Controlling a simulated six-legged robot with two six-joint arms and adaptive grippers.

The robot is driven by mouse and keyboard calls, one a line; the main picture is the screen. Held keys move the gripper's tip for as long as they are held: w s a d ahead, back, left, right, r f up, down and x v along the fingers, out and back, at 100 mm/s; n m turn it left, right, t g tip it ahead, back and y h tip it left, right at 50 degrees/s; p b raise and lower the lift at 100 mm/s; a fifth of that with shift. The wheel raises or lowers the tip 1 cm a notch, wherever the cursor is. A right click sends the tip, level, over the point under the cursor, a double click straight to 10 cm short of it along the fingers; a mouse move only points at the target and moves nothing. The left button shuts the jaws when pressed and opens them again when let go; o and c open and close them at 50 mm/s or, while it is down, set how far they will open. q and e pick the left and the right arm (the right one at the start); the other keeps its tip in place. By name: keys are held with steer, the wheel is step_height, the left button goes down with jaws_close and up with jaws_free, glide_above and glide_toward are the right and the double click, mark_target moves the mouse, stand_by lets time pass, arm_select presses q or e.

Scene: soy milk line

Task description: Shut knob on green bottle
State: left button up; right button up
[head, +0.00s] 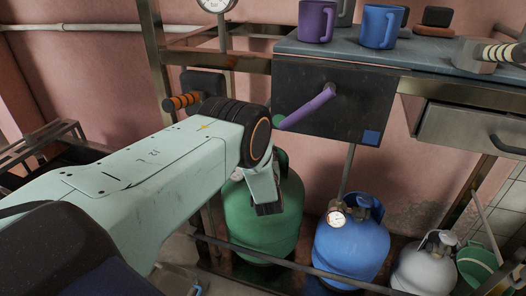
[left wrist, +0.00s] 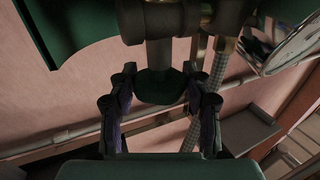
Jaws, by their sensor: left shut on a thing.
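The green bottle (head: 262,226) stands on the floor under the counter in the head view. My left arm reaches over it from the left and hides its top and valve. In the left wrist view, the dark green knob (left wrist: 159,86) sits on a metal stem below the valve body in the picture. My left gripper (left wrist: 160,101) has one finger on each side of the knob and is shut on it. In the head view the fingertips and the knob are hidden behind my arm. My right gripper is in neither view.
A blue bottle (head: 350,246) with a gauge and a grey bottle (head: 424,266) stand to the right. A purple lever (head: 308,108) projects from a dark panel above the green bottle. A braided hose (left wrist: 205,88) runs close beside the left gripper's right finger.

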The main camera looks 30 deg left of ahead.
arm_select(q)
steer(key=shift+c, duration=1.1)
steer(key=shift+a+r+m+t+h+p, duration=0.15)
steer(key=shift+m+t+h+p, duration=0.75)
steer(key=shift+h, duration=0.5)
steer(key=shift+m+t+h+p, duration=0.35)
steer(key=shift+m+t+h, duration=0.25)
steer(key=shift+m+h, duration=1.05)
steer(key=shift+h, duration=0.35)
steer(key=o, duration=1.2)
steer(key=shift+c, duration=0.2)
steer(key=v, duration=1.2)
